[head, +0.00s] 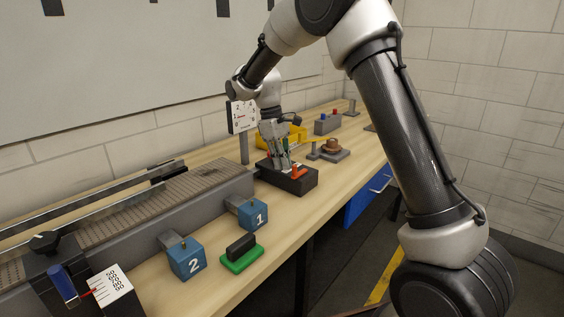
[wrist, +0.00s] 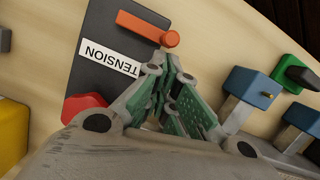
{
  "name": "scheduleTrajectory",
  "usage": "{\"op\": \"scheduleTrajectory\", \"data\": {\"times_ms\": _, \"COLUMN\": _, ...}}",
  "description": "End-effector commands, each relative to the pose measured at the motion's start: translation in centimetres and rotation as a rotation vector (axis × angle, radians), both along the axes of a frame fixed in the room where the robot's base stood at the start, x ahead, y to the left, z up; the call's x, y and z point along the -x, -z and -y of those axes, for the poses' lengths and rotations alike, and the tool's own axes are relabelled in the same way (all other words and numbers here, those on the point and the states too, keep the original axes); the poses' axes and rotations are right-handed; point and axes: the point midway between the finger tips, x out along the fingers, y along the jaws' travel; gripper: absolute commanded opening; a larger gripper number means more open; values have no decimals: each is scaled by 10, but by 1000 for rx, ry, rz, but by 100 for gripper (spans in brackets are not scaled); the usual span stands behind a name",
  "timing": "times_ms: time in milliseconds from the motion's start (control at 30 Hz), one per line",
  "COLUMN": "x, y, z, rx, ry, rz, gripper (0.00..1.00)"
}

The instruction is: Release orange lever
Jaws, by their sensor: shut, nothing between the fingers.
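The orange lever (wrist: 150,27) lies on a dark box labelled TENSION (wrist: 97,50) in the wrist view, with its round knob end pointing right. In the head view the orange lever (head: 297,172) sits on top of the dark box (head: 299,187). My gripper (wrist: 172,62) is shut and empty, with its fingertips just below the lever's knob in the wrist view. I cannot tell whether they touch it. In the head view my gripper (head: 274,135) is over the dark box and hides part of it. A red knob (wrist: 84,106) is on the same box.
A dial gauge (head: 242,116) stands on a post behind the box. Blue blocks marked 1 (head: 253,216) and 2 (head: 186,258) and a green-based block (head: 241,255) are in front. A conveyor (head: 170,199) runs to the left. A yellow bin (head: 296,137) is behind my gripper.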

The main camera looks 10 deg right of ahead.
Motion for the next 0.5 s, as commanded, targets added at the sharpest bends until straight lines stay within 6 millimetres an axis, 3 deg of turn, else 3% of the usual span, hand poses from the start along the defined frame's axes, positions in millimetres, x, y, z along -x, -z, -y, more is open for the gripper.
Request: {"op": "scheduleTrajectory", "data": {"times_ms": 500, "x": 4, "y": -1, "z": 0, "rx": 0, "ry": -49, "rz": 0, "gripper": 0}}
